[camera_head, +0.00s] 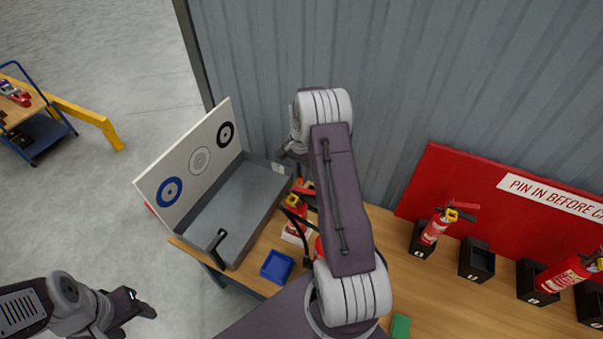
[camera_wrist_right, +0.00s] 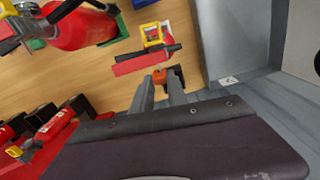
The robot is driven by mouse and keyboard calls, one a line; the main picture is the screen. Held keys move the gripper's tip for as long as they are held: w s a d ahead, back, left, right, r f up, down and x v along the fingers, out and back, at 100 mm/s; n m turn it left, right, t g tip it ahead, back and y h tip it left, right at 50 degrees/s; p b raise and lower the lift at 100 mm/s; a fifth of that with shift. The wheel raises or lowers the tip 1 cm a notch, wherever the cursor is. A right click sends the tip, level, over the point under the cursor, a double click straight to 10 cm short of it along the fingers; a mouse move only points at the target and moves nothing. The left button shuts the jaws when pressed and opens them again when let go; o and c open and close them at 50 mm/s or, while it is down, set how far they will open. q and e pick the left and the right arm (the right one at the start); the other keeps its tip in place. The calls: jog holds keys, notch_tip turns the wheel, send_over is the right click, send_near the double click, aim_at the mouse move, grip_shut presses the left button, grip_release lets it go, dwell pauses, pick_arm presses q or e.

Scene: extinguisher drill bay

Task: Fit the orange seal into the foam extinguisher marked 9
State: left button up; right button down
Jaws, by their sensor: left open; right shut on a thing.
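My right gripper (camera_wrist_right: 159,86) is shut on the small orange seal (camera_wrist_right: 159,75), which shows between its fingertips in the right wrist view. Just beyond it is the top of a red extinguisher (camera_wrist_right: 165,36) with a red lever and a yellow part; I cannot tell whether the seal touches it. In the head view this extinguisher (camera_head: 297,214) stands in a white holder, left of my right arm. No 9 is readable on it. My left gripper (camera_head: 140,304) is open and empty at the lower left, over the floor, away from the bench.
A grey tray (camera_head: 234,213) with a target board (camera_head: 198,160) stands left of the extinguisher. A blue dish (camera_head: 277,266) lies in front. Another red extinguisher (camera_wrist_right: 80,26) is close by. Black holders (camera_head: 477,262), some with extinguishers, line the right of the bench before a red panel (camera_head: 460,190).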

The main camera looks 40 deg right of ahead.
aim_at(301, 177)
jog(key=shift+f+b, duration=0.85)
jog(key=shift+f, duration=0.6)
dwell(1.4)
jog(key=shift+f, duration=0.1)
dwell(0.4)
jog(key=c, duration=1.2)
grip_release()
jog(key=shift+c, duration=0.2)
